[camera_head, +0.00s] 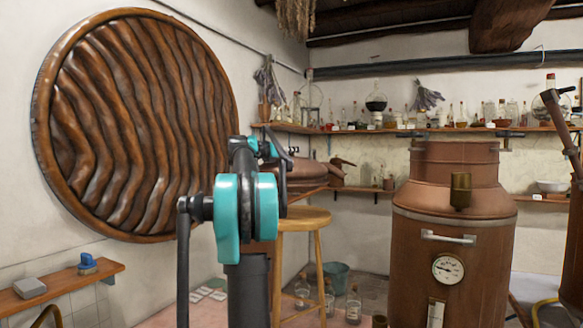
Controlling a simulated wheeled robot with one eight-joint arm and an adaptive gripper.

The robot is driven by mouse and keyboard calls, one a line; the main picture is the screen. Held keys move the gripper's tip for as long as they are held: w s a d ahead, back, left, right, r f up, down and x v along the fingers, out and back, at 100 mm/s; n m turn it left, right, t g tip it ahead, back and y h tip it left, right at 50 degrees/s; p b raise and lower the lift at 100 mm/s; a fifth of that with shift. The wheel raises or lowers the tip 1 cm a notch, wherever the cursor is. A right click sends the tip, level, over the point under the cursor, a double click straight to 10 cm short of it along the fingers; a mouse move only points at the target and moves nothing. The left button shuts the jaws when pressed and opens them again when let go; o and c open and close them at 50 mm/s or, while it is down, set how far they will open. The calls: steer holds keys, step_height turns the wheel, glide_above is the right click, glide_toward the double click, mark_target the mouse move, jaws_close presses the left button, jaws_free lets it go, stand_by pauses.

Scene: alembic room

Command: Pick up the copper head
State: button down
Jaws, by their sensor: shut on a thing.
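The copper head (303,172) is a rounded, reddish-brown metal piece in the middle of the view, just right of my arm and above a wooden stool (304,216). A narrower copper part with a pointed tip shows at its right end. My gripper (284,152), black and teal, is at its upper left, shut on the copper head. The teal and black arm hides the head's left side and most of the grip. I cannot tell whether the head touches the stool.
A large copper still (455,230) with a gauge stands at right. A big round wooden relief (135,125) hangs at left above a small shelf (70,284). Glass bottles (352,304) and a bucket (336,274) stand on the floor behind the stool. Shelves with bottles line the back wall.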

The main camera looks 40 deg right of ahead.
step_height(320, 180, up, 10)
steer(key=shift+f, duration=0.2)
stand_by(0.4)
steer(key=c, duration=1.9)
jaws_free()
jaws_close()
